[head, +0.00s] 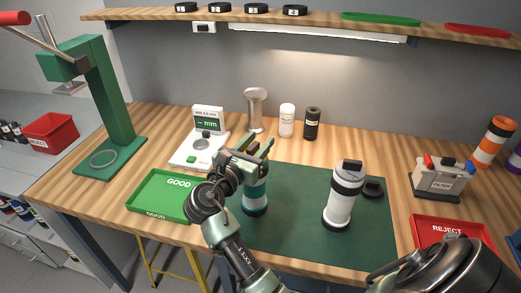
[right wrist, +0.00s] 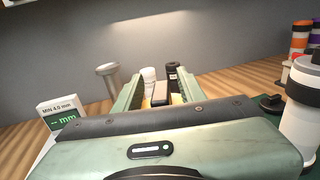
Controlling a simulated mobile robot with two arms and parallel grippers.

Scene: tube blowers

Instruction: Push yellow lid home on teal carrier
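The teal carrier (head: 255,198) stands upright on the dark green mat, with a black band at its base. My right gripper (head: 258,147) is directly above it and hides its top in the head view. In the right wrist view, two pale green fingers (right wrist: 157,92) stand apart, with bits of the yellow lid (right wrist: 176,99) between them, close to both. A dark block with a pale top (right wrist: 160,86) also shows between the fingers. The lid's seat on the carrier is hidden. My left gripper is in neither view.
A white carrier (head: 339,208) stands on the mat (head: 300,236), right of the teal one, near a small black part (head: 373,189). The green GOOD tray (head: 160,180) and the gauge (head: 187,159) are left; the filter box (head: 437,180) and red REJECT tray (head: 425,223) are right.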

